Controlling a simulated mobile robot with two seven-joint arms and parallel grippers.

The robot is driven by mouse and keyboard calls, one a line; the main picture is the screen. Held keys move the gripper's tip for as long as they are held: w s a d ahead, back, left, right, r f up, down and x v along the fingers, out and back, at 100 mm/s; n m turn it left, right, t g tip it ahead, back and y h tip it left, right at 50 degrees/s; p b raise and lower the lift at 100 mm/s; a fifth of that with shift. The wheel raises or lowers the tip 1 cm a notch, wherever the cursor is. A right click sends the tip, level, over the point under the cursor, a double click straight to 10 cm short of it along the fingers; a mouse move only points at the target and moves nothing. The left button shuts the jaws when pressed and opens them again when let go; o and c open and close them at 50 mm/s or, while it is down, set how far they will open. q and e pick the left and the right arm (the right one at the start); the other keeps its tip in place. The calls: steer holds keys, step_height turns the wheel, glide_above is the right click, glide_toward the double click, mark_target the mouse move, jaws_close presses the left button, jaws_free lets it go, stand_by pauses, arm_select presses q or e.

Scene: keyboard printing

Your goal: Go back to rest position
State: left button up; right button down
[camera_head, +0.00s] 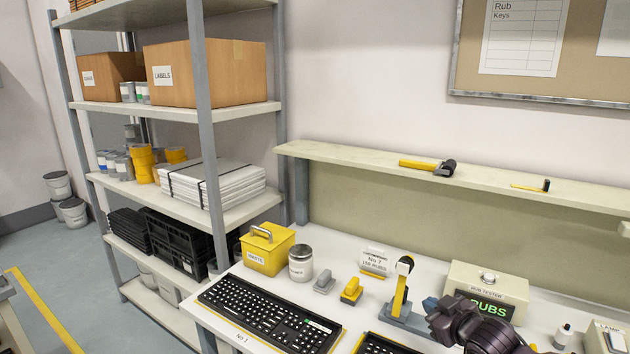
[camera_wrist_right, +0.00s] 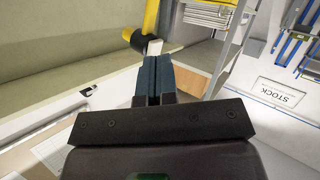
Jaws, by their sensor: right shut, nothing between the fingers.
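My right gripper (camera_head: 431,305) is low at the right in the head view, with the dark arm behind it. Its two blue fingers are together and empty in the right wrist view (camera_wrist_right: 153,80). In the head view it is just right of a yellow upright tool with a black round head (camera_head: 403,268) on a grey-blue base (camera_head: 402,318). A yellow piece with a black cylinder (camera_wrist_right: 137,38) appears just beyond the fingertips in the wrist view; I cannot tell whether they touch. My left gripper is not in view.
A black keyboard (camera_head: 268,315) lies on the white bench, a second one partly hidden beside it. A yellow box (camera_head: 267,249), a metal can (camera_head: 301,264), small blocks and a rub tester box (camera_head: 487,290) stand behind. A wall shelf (camera_head: 500,185) runs above; a rack stands left.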

steer(key=s+f+m+h, duration=0.1)
steer(key=s+f+m, duration=0.1)
steer(key=s+f, duration=0.4)
steer(key=s+d+f+m+g+h, duration=0.1)
steer(key=s+f, duration=0.6)
steer(key=s, duration=0.8)
steer(key=s+f+m+g+h+b, duration=0.1)
steer(key=s+f+m+h, duration=0.1)
steer(key=s+f, duration=0.4)
steer(key=s+m, duration=0.1)
steer(key=s, duration=0.4)
steer(key=shift+s+d+f+h, duration=0.15)
steer(key=shift+d+f+h, duration=0.25)
